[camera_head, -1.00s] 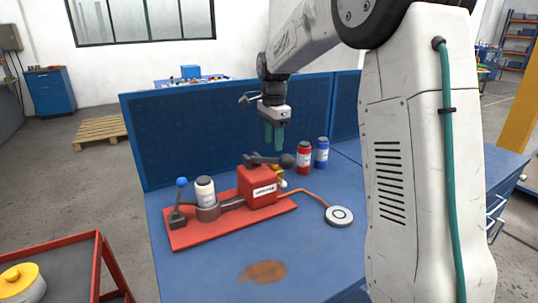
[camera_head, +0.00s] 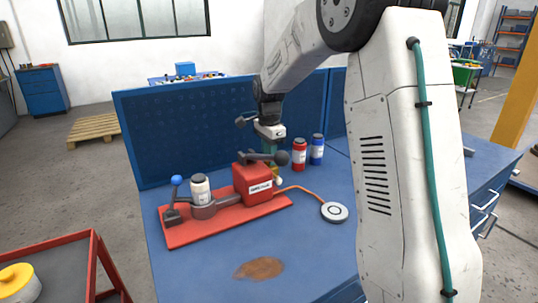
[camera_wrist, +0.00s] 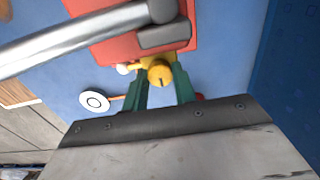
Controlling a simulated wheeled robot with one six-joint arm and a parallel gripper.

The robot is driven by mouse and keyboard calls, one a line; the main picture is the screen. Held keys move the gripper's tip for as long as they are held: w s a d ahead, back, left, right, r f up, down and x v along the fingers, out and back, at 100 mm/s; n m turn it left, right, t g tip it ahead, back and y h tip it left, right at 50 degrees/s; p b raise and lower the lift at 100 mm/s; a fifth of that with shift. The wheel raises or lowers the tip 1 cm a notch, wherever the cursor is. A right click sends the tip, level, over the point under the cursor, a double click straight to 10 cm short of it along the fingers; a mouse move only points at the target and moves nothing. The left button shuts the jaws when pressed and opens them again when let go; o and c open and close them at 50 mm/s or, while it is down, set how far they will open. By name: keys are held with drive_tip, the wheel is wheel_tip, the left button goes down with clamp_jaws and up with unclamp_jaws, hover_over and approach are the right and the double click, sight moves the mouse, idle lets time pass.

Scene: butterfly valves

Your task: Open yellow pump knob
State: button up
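The yellow knob (camera_wrist: 160,74) shows in the wrist view, round with a dark slot, on the side of the red pump block (camera_head: 252,183). In the head view only a little yellow (camera_head: 279,178) shows behind the block's right side. My gripper (camera_wrist: 160,84) has green fingers, one on either side of the knob in the wrist view, with a gap between them. Whether they touch the knob cannot be told. In the head view my gripper is low behind the block, its fingertips partly hidden.
The block stands on a red base plate (camera_head: 184,236) with a white bottle (camera_head: 200,189) and a blue-tipped lever (camera_head: 176,181). A dark handle (camera_head: 264,157) tops the block. Red (camera_head: 299,155) and blue (camera_head: 317,150) bottles stand behind right. An orange hose leads to a white disc (camera_head: 334,212).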

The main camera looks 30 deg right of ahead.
drive_tip(key=shift+n, duration=2.9)
drive_tip(key=shift+r, duration=0.1)
drive_tip(key=o, duration=1)
drive_tip(key=shift+c, duration=0.2)
